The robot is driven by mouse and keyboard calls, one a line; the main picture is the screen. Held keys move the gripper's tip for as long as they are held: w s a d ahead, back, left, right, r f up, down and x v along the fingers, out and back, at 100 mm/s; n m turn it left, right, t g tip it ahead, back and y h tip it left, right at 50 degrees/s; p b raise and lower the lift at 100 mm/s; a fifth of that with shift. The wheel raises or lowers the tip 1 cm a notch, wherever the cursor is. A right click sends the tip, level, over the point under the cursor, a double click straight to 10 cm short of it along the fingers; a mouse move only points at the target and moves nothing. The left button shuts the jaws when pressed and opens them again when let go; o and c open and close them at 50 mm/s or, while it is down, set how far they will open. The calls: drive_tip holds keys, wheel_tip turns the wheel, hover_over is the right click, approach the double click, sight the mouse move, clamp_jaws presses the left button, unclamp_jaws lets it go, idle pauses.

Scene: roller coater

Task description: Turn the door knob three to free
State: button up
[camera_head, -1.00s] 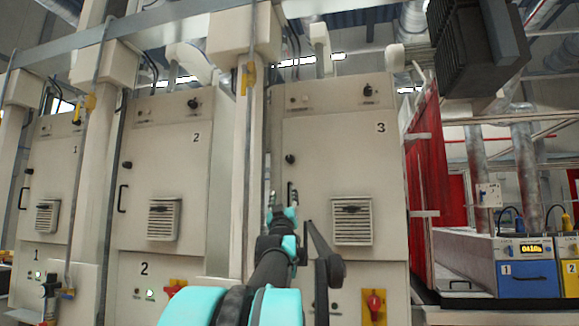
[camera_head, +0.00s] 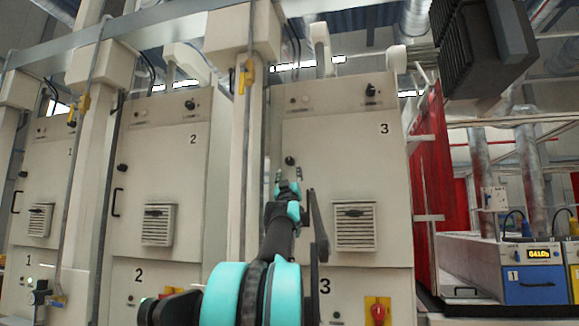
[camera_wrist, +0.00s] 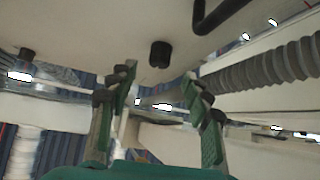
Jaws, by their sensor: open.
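The cabinet door marked 3 (camera_head: 345,140) is a large beige panel and looks shut. Its small black door knob (camera_head: 289,160) is near the left edge; it shows in the wrist view as a short dark cylinder (camera_wrist: 160,54). My gripper (camera_head: 288,176) is open and empty just below the knob in the head view. In the wrist view the two green fingers (camera_wrist: 158,80) are spread, with the knob beyond and between their tips, apparently apart from both. The door's black handle (camera_wrist: 222,14) shows at the top of the wrist view; my arm mostly hides it in the head view.
Another dark knob (camera_head: 370,90) is on the panel above door 3. A vent (camera_head: 355,228) and a red-yellow switch (camera_head: 378,312) are lower. Beige pillars (camera_head: 257,150) stand left, a red curtain (camera_head: 430,150) right. A dark block (camera_head: 480,50) hangs upper right.

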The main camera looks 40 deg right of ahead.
sight(288, 164)
drive_tip(key=shift+x, duration=3.1)
clamp_jaws()
drive_tip(key=shift+w+a+m+g+h, duration=0.1)
drive_tip(key=shift+m+g+h, duration=0.55)
drive_tip(key=shift+m, duration=0.3)
drive_tip(key=shift+w+a+m+g+h, duration=0.1)
drive_tip(key=shift+m+g+h, duration=0.45)
drive_tip(key=shift+m+h, duration=0.3)
drive_tip(key=shift+w+m+g+h, duration=0.1)
drive_tip(key=shift+m+g+h, duration=1.05)
drive_tip(key=shift+m, duration=0.65)
drive_tip(key=shift+m+g+h, duration=0.75)
drive_tip(key=shift+m+g, duration=0.7)
drive_tip(key=shift+m, duration=0.35)
unclamp_jaws()
drive_tip(key=shift+a+f, duration=0.1)
